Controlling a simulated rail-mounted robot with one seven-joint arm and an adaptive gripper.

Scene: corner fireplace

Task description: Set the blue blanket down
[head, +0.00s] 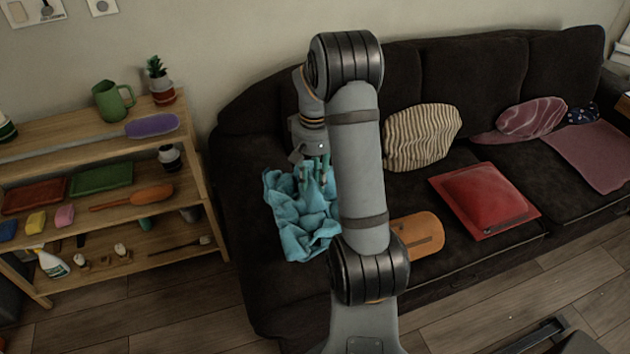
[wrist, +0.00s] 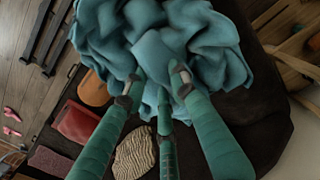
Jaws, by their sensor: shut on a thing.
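The blue blanket (head: 302,222) is a crumpled light-blue cloth over the left end of the dark sofa (head: 245,215) in the head view. My gripper (head: 316,172) is above it, pointing down, with its fingers shut on the cloth. In the wrist view the blanket (wrist: 165,45) bunches around the fingertips of my gripper (wrist: 155,90) and spreads past them. Whether its lower folds touch the seat cannot be told. My arm hides part of the sofa right of the blanket.
A wooden shelf (head: 205,185) with several items stands at the left. Wooden floor (head: 150,315) is in front.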

